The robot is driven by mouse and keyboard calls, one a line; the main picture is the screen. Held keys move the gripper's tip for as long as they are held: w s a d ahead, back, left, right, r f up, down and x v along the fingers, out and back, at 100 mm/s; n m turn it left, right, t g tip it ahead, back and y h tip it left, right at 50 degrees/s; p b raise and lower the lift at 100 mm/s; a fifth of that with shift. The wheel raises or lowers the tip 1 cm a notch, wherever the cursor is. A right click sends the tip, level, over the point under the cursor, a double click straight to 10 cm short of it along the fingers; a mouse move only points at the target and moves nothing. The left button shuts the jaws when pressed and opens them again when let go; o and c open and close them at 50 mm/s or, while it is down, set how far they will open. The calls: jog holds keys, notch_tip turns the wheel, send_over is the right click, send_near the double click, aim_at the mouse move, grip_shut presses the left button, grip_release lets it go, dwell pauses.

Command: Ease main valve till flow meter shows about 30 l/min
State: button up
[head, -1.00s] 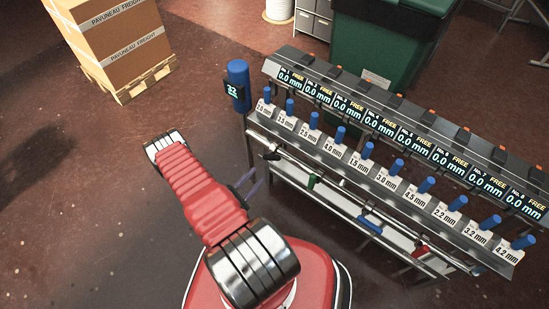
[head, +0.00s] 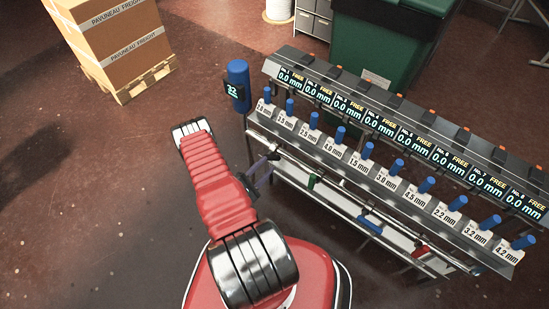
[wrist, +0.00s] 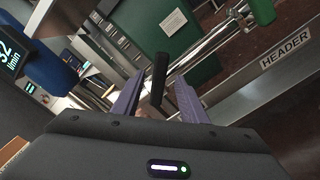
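The main valve's black lever (wrist: 158,80) stands between my gripper's two purple fingers in the wrist view, with a gap visible on each side. My gripper (wrist: 160,92) is open. In the head view the gripper (head: 264,172) is at the left end of the rack, close by the dark valve lever (head: 272,155); contact cannot be told there. The blue flow meter (head: 238,75) stands at the rack's left end. Its display in the wrist view (wrist: 8,56) reads about 32 l/min, partly cut off.
A pipe labelled HEADER (wrist: 285,50) runs along the rack. Above it are several blue-capped stations (head: 341,134) and displays reading 0.0 mm. A green valve handle (head: 312,181) is farther along. Boxes on a pallet (head: 110,45) stand back left. The floor at left is clear.

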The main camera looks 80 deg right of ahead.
aim_at(273, 159)
jog(key=shift+x, duration=3.5)
jog(key=shift+c, duration=0.5)
grip_shut()
